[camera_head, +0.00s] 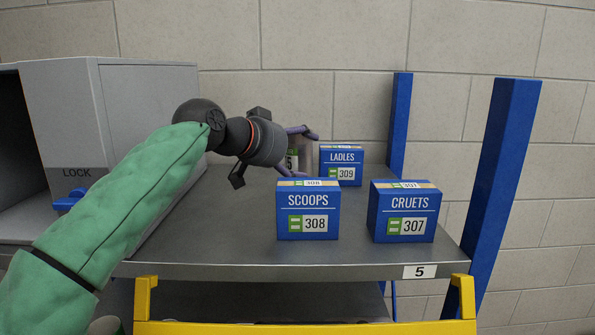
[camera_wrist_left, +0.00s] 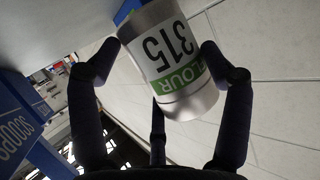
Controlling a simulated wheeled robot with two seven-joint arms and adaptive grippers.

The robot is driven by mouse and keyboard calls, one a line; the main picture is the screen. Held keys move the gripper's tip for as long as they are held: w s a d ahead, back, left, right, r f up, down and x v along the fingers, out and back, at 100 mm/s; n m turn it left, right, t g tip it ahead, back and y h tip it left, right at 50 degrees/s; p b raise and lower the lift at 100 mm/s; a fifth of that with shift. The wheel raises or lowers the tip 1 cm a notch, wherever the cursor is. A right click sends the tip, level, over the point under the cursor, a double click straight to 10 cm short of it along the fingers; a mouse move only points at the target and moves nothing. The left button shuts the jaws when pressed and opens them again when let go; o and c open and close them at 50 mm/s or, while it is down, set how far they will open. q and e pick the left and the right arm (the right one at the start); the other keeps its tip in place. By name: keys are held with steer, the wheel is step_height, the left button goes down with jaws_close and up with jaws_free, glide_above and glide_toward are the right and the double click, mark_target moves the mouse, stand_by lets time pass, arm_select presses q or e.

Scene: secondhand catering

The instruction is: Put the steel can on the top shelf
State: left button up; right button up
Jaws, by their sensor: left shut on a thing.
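The steel can (camera_wrist_left: 172,62), with a white and green label reading FLOUR 315, is held between the dark fingers of my left gripper (camera_wrist_left: 160,65). In the head view my left gripper (camera_head: 303,152) reaches over the top shelf (camera_head: 230,248) from the left. Part of the can (camera_head: 304,157) shows between its fingers, behind the SCOOPS box and left of the LADLES box. The wrist view shows the can tilted in the picture. I cannot tell whether its base touches the shelf. My right gripper is not in view.
Blue boxes SCOOPS (camera_head: 308,212), CRUETS (camera_head: 403,214) and LADLES (camera_head: 341,165) stand on the shelf. A grey cabinet (camera_head: 150,100) marked LOCK is at left. Blue posts (camera_head: 500,160) rise at right. Yellow rails (camera_head: 300,327) cross in front. The shelf's front left is clear.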

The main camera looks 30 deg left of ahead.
mark_target(293, 169)
arm_select(q)
steer(key=shift+w+a+f, duration=0.1)
steer(key=shift+w+f, duration=0.2)
step_height(293, 169, down, 3)
steer(key=shift+w+r, duration=0.1)
steer(key=shift+w, duration=0.05)
steer(key=shift+f, duration=0.35)
steer(key=shift+f, duration=0.2)
steer(key=o, duration=1.1)
steer(key=shift+r, duration=0.15)
